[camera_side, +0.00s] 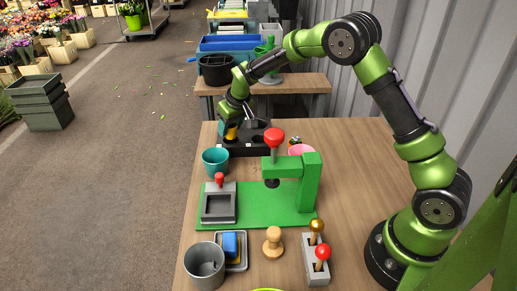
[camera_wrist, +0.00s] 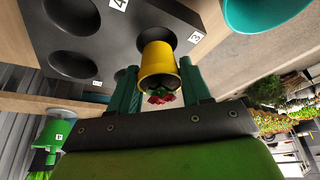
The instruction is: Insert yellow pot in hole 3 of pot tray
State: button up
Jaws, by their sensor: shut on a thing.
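The yellow pot (camera_wrist: 157,62) has red blooms and green leaves in its mouth. My gripper (camera_wrist: 160,84) is shut on it, one dark green finger on each side. In the wrist view the pot's base overlaps the near edge of hole 3 (camera_wrist: 158,26) of the black pot tray (camera_wrist: 118,44), beside the label "3". I cannot tell whether the base is inside the hole or just above it. In the side view the yellow pot (camera_side: 231,131) is at the left end of the pot tray (camera_side: 262,144), partly hidden by my gripper (camera_side: 230,121).
A teal pot (camera_side: 215,160) stands just in front of the tray's left end. A green press (camera_side: 305,185) and a pink item (camera_side: 301,149) are nearer on the table. The other tray holes in the wrist view look empty.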

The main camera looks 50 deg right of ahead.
jog(key=shift+f, duration=1.05)
dwell(0.4)
jog(key=shift+r, duration=0.75)
jog(key=shift+f, duration=0.9)
dwell(0.8)
jog(key=o, duration=1.1)
jog(key=shift+d, duration=0.1)
jog(key=shift+a+v, duration=0.2)
jog(key=shift+v, duration=8.3)
